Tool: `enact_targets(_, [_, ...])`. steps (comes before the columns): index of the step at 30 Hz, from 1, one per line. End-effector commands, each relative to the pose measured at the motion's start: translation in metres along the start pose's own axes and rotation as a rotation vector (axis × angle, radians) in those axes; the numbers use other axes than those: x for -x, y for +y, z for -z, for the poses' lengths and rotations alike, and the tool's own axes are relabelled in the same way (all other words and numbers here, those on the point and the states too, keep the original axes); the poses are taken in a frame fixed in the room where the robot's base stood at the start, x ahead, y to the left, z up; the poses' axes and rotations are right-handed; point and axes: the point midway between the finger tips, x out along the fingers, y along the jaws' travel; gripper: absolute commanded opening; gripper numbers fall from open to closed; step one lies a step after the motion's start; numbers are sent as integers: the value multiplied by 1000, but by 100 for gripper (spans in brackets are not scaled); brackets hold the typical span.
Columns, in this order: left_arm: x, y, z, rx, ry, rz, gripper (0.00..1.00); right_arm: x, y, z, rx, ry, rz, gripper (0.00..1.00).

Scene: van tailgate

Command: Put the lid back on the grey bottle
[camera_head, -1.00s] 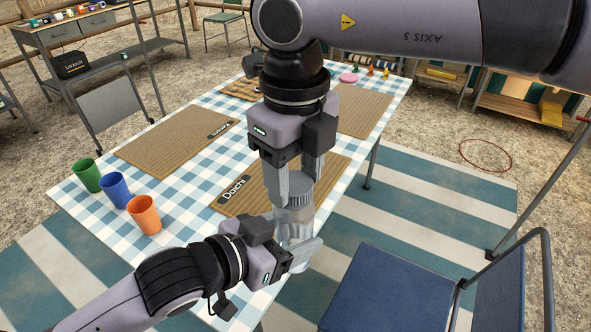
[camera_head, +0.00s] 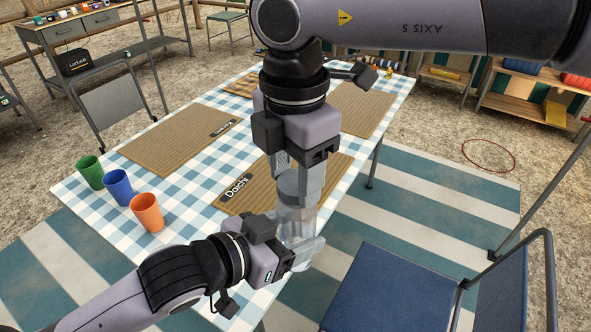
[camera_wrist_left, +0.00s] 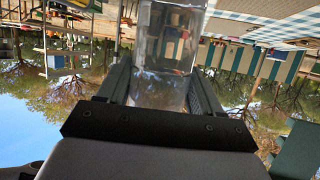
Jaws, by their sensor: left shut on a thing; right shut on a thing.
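The bottle (camera_head: 297,222) is clear and greyish. It stands upright in my left gripper (camera_head: 298,254), which is shut around its lower part near the table's front edge. The bottle's clear wall also shows between the left fingers in the left wrist view (camera_wrist_left: 166,50). My right gripper (camera_head: 299,186) points down from above and is shut on the grey lid (camera_head: 290,188). The lid is at the bottle's top, in line with it. The fingers partly hide the lid, and I cannot tell whether it is fully seated.
The checked table (camera_head: 185,215) carries orange (camera_head: 147,213), blue (camera_head: 118,187) and green (camera_head: 90,172) cups at left. Brown placemats (camera_head: 180,140) lie on it, one labelled Daichi (camera_head: 238,186). A blue chair (camera_head: 400,290) stands at front right.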

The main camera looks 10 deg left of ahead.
Motion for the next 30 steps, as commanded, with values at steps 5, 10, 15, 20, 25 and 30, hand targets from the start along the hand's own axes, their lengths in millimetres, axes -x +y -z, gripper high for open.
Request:
enact_targets(5, [0, 0, -1, 0, -2, 0, 0, 1, 2, -1, -305, -3, -4, 25])
enact_targets(10, [0, 0, -1, 0, -2, 0, 0, 1, 2, -1, -584, -1, -5, 25])
enact_targets(15, [0, 0, -1, 0, -2, -1, 0, 1, 2, -1, -659, 0, -5, 25])
enact_targets(20, [0, 0, 0, 0, -1, -1, 0, 1, 2, -1, -657, 0, -4, 78])
enact_targets(25, [0, 0, 0, 0, 1, 0, 0, 0, 2, -1, -655, 0, -3, 78])
enact_targets(30, [0, 0, 1, 0, 2, 0, 0, 4, 2, -1, -655, 1, -3, 78])
